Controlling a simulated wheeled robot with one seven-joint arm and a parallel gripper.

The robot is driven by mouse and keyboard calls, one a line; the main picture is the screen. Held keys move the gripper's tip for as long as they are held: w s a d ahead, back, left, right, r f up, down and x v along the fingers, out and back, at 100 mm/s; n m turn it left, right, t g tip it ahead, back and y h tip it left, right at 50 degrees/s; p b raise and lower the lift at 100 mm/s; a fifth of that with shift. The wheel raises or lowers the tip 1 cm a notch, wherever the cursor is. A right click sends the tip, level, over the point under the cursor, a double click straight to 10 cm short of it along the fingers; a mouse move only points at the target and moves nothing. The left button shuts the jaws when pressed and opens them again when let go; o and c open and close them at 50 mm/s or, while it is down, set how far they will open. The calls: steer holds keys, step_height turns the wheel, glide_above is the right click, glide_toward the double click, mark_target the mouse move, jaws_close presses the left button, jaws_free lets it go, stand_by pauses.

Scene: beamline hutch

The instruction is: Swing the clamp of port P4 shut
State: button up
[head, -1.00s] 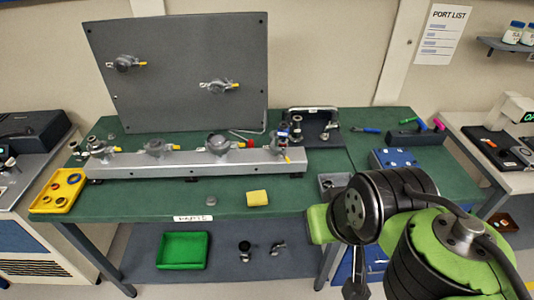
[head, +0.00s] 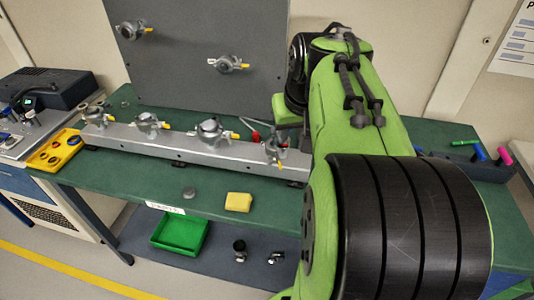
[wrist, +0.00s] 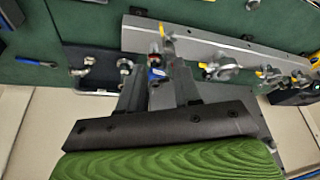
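A grey rail (head: 185,148) on the green bench carries a row of clamped ports with yellow tabs. They are a far-left port (head: 97,115), a second port (head: 148,122), a larger third port (head: 211,131) and a right-end port (head: 274,148). Two more ports, an upper left one (head: 130,31) and a lower right one (head: 229,65), are on the upright grey panel (head: 200,25). I cannot read which is P4. My gripper (wrist: 150,72) shows in the wrist view, fingers apart, empty, near one rail end (wrist: 133,38). My arm hides it in the head view.
A yellow sponge (head: 238,202) and a grey puck lie in front of the rail. A yellow tray (head: 55,150) is at the bench's left end. A green bin (head: 180,233) is on the lower shelf.

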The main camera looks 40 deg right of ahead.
mark_target(280, 164)
steer(key=b+x, duration=0.3)
steer(key=x, duration=1.2)
steer(key=shift+a+f+b, duration=0.15)
steer(key=shift+a+b, duration=0.05)
steer(key=shift+b, duration=0.2)
jaws_close()
stand_by(0.4)
